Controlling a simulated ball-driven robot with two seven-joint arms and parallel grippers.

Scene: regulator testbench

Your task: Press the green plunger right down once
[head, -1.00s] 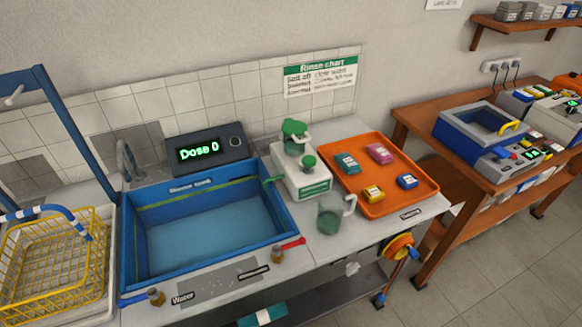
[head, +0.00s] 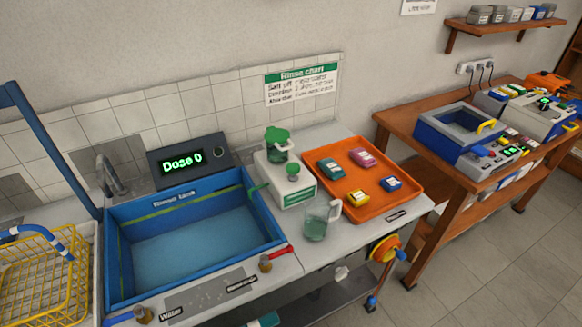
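A white dispenser (head: 287,187) with a green label stands on the counter between the blue sink and the orange tray. A round green knob, which looks like the plunger (head: 293,169), stands up from its top near the front. A jar with a wider green cap (head: 277,135) sits behind it on the same unit. A green spout (head: 258,189) points left to the sink edge. A clear jug (head: 316,222) with greenish contents stands in front of the dispenser. The display (head: 190,161) reads "Dose 0". Neither of my grippers is in view.
The blue sink (head: 275,240) lies left of the dispenser, with a red-handled tap (head: 275,258) at its front right. The orange tray (head: 375,207) holds several coloured blocks to the right. A yellow basket (head: 45,270) is at far left. A wooden bench (head: 400,125) stands at right.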

